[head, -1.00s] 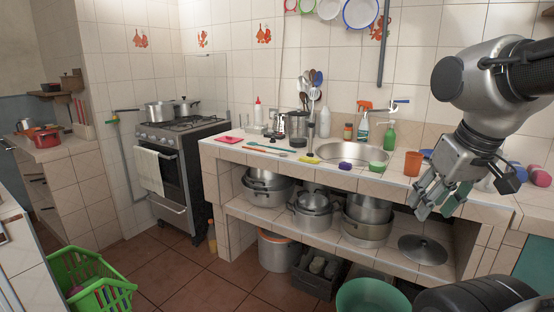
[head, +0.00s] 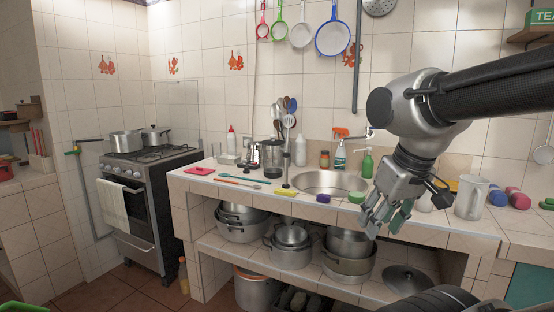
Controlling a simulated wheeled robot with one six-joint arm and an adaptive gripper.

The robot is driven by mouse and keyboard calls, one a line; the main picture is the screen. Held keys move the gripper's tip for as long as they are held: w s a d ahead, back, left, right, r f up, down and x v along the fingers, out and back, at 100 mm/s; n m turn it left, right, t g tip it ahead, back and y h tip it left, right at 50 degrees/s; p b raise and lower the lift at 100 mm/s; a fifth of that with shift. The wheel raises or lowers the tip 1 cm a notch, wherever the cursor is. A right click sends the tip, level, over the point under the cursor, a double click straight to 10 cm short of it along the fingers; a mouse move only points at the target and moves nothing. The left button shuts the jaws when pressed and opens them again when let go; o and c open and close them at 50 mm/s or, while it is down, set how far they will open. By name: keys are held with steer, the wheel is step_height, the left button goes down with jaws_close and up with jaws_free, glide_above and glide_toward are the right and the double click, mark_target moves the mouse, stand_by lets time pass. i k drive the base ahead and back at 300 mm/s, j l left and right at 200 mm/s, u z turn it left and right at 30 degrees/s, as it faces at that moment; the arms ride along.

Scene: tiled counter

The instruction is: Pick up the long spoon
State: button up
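Thin long utensils lie flat on the left part of the tiled counter. One is a slim teal piece (head: 256,181), with a slim orange-brown piece (head: 230,179) close by. They are too small to tell which is the long spoon. More spoons and ladles (head: 289,107) stand upright at the back, by the wall. My gripper (head: 384,221) hangs at the counter's front edge, right of the sink. Its fingers point down and are apart, with nothing between them. It is well to the right of the flat utensils.
The sink (head: 329,183) lies between the utensils and my gripper. Yellow (head: 286,192) and purple (head: 323,198) sponges and a green item (head: 356,197) line the front edge. Bottles (head: 340,152) stand behind the sink. A mug (head: 471,198) is at right. Pots fill the shelf below.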

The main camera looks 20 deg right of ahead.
mark_target(257, 186)
steer(key=i+j+u, duration=0.1)
steer(key=i, duration=0.65)
steer(key=i+j+u, duration=0.1)
steer(key=i, duration=0.65)
steer(key=i+j+z, duration=0.25)
steer(key=i, duration=0.15)
steer(key=i+j+z, duration=0.1)
steer(key=i+z, duration=0.15)
steer(key=i, duration=0.15)
